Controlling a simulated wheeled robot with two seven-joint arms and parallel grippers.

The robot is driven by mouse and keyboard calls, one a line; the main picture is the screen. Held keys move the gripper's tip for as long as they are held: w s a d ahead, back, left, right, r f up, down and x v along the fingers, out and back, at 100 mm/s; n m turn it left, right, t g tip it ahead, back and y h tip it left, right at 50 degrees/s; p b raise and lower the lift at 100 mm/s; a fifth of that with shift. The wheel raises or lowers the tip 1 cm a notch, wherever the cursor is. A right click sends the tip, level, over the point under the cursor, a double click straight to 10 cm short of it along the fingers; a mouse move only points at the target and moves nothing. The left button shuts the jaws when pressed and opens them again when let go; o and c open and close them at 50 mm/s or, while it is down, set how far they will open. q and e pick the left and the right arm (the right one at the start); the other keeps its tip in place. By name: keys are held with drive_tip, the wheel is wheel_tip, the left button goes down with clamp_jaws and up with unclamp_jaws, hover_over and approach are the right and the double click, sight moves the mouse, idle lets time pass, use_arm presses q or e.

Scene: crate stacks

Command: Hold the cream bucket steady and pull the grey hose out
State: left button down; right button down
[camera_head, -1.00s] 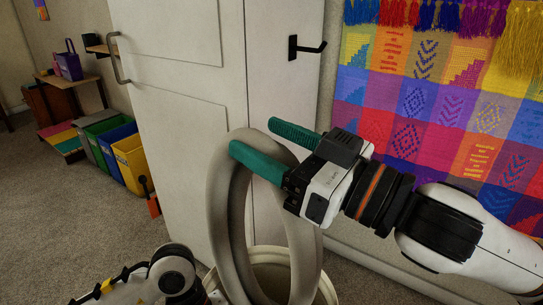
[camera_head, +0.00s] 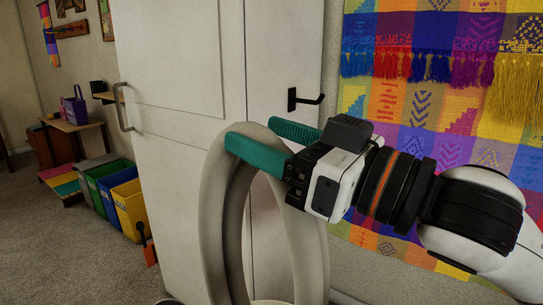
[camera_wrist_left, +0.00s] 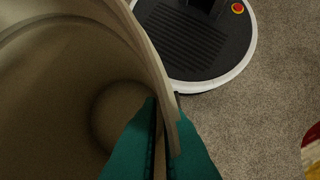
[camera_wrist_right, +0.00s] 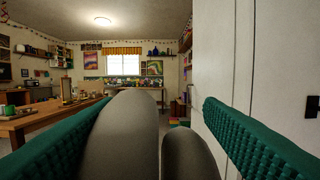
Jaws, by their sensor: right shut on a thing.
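The grey hose (camera_head: 213,215) hangs as a tall loop in the head view, its lower part leaving the bottom edge. My right gripper (camera_head: 252,134) is shut on the top of the loop. In the right wrist view the hose (camera_wrist_right: 120,130) lies between the two green fingers. The cream bucket (camera_head: 270,302) shows only as a sliver of rim at the bottom of the head view. In the left wrist view the bucket wall (camera_wrist_left: 148,50) passes between the close-set fingers of my left gripper (camera_wrist_left: 160,115), which is shut on it. I see no hose in the visible part of the bucket's inside.
A white door (camera_head: 175,165) stands close behind the hose, with a black hook (camera_head: 305,99) on the panel beside it. A colourful woven hanging (camera_head: 440,90) covers the right wall. Yellow (camera_head: 130,208), green and blue bins stand at left. Carpet is clear at lower left.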

use_arm(q)
drive_tip(key=shift+r, duration=0.1)
use_arm(e)
drive_tip(key=shift+r, duration=2)
